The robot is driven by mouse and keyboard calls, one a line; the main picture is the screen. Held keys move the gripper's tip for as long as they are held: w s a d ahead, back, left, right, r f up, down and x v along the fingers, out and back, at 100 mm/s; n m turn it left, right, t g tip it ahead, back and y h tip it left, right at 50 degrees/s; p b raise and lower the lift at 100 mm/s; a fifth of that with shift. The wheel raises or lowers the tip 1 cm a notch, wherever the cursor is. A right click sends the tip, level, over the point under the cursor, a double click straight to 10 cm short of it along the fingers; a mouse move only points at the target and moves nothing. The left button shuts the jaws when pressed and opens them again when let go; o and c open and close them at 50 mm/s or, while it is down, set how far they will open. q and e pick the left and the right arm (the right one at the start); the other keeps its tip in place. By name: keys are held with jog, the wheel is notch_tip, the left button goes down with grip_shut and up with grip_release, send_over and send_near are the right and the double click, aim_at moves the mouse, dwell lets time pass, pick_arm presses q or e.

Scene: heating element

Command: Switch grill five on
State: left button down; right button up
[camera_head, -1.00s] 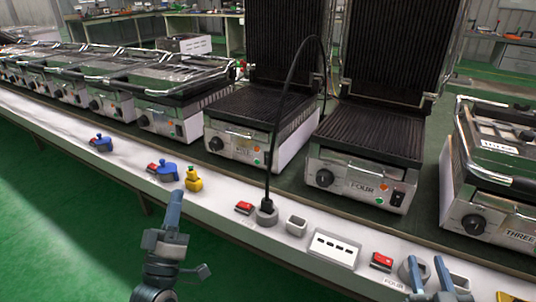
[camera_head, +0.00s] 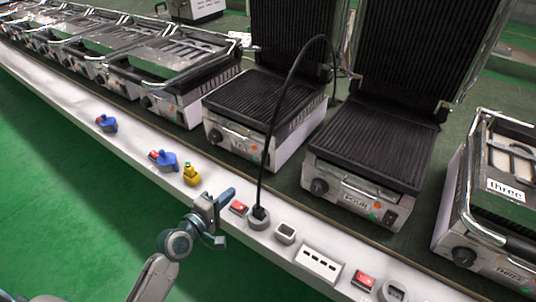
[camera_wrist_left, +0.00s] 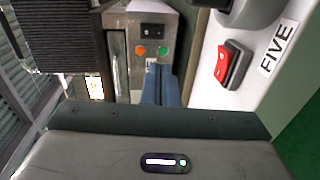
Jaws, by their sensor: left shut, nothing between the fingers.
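The red rocker switch (camera_head: 238,207) sits on the white ledge in front of an open grill (camera_head: 255,125). In the left wrist view this red switch (camera_wrist_left: 224,65) is close up, beside a label reading FIVE (camera_wrist_left: 278,48). My left gripper (camera_head: 226,194) is shut and empty, just to the left of and above the switch, apart from it. Its blue fingers (camera_wrist_left: 161,87) point at the grill front (camera_wrist_left: 150,22), left of the switch. That front carries a black switch (camera_wrist_left: 152,31), a green lamp and an orange lamp. My right gripper is out of view.
A plug with a black cable (camera_head: 259,215) stands right of the switch. An empty grey socket (camera_head: 286,232), a white block (camera_head: 319,262) and another red switch (camera_head: 364,280) follow. Yellow (camera_head: 191,174) and blue (camera_head: 166,160) connectors lie left. Grill four (camera_head: 365,160) stands right.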

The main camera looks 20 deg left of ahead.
aim_at(264, 164)
pick_arm(q)
jog(key=shift+w+d, duration=0.15)
jog(key=shift+w, duration=0.1)
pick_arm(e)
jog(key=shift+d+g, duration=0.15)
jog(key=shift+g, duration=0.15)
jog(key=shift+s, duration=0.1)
